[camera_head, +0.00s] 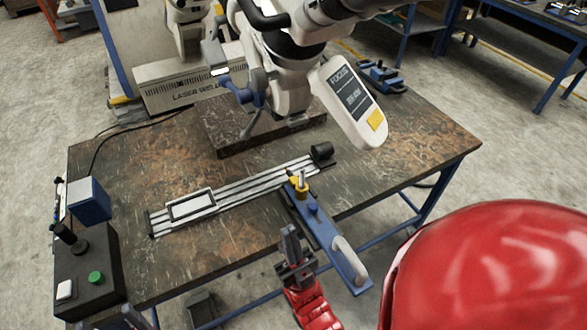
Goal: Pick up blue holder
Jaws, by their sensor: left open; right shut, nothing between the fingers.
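A long blue plate-like holder (325,236) with a yellow clamp at its far end and a pale handle at its near end lies across the table's front edge. My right gripper (291,240), dark with a red wrist, is shut and empty, just left of the long blue plate's near end. My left gripper (127,317) shows only partly at the bottom left, by the black control box; it is open and appears empty.
A dark worn table (420,140) carries a metal rail (240,194), left of the blue plate. A large white machine arm (290,70) with a focus panel stands behind. A black control box (92,265) with a green button is at left. The table's right side is clear.

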